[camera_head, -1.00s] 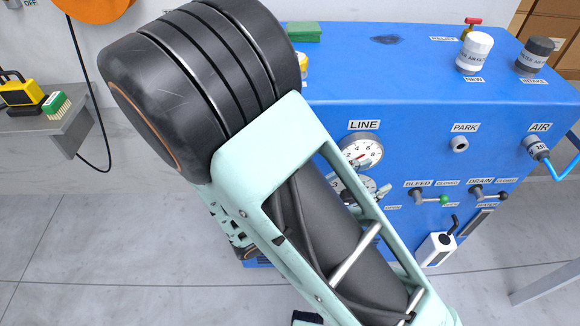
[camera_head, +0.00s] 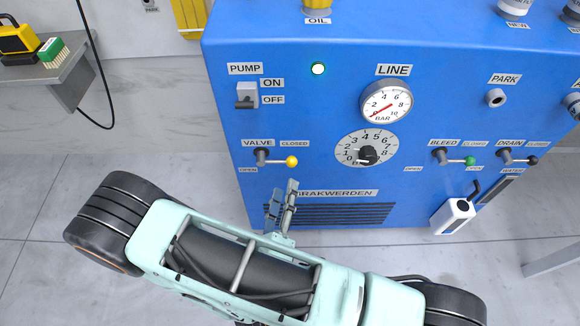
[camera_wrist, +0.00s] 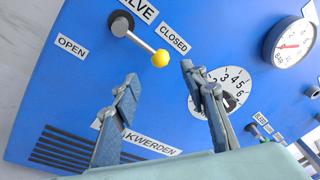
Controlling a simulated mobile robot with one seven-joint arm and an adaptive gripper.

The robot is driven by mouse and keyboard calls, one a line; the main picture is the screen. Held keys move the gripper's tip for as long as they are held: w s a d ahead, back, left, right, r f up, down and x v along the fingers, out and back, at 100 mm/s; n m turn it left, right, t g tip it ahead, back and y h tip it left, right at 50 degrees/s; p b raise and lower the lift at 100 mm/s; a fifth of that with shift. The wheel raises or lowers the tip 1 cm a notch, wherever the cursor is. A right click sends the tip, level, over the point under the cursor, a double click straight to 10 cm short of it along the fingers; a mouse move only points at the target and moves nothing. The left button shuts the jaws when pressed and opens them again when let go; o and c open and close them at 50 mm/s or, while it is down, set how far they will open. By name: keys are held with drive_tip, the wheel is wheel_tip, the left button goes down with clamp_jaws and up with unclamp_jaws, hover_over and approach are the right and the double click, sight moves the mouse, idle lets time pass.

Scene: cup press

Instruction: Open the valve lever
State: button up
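The valve lever (camera_head: 277,159) is a short metal rod with a yellow ball end, on the front of the blue cabinet under the VALVE label. It points right from its dark pivot, below the CLOSED label; the OPEN label is below left of the pivot. It also shows in the wrist view (camera_wrist: 141,43). My gripper (camera_head: 283,191) is just below the yellow ball in the head view. In the wrist view my gripper (camera_wrist: 160,73) has its two fingers apart and empty, with the ball seen between and slightly beyond the tips. No contact shows.
The pump switch (camera_head: 246,95) is above the valve. A round dial (camera_head: 367,151) and the line gauge (camera_head: 386,103) are to the right. The bleed lever (camera_head: 455,158) and drain lever (camera_head: 518,157) are farther right. A grey shelf (camera_head: 75,75) stands at left.

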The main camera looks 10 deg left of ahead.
sight(276, 161)
drive_tip(key=w+b, duration=0.1)
drive_tip(key=w, duration=0.7)
drive_tip(key=shift+w+a, duration=0.15)
drive_tip(key=shift+w, duration=0.05)
clamp_jaws()
